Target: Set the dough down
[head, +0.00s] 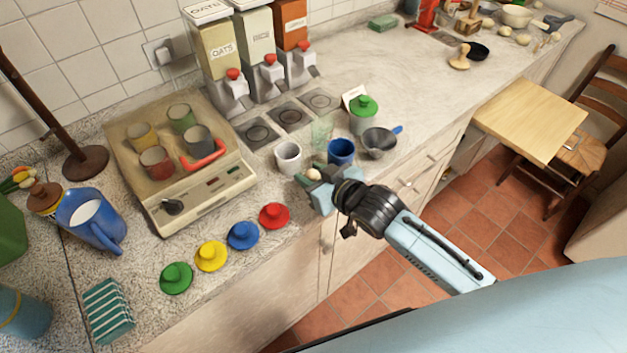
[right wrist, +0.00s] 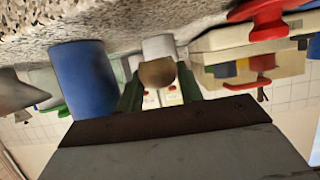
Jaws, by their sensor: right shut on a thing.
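A small round tan piece of dough (head: 313,174) is between the fingers of my right gripper (head: 308,182). In the right wrist view the dough (right wrist: 157,75) sits between two green-grey fingertips, and the gripper is shut on it. The gripper is at the front edge of the counter (head: 299,227), just in front of a white cup (head: 288,157) and a blue cup (head: 341,151). The blue cup also stands close beside the fingers in the right wrist view (right wrist: 84,80). How far the dough is above the counter is hard to tell. My left gripper is not in view.
Behind the cups are a clear glass (head: 321,133), a green-lidded jar (head: 363,115) and a dark measuring cup (head: 379,142). Left are several colored lids, including a red one (head: 274,215), and a machine (head: 195,203) holding cups. Dispensers (head: 226,60) stand behind.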

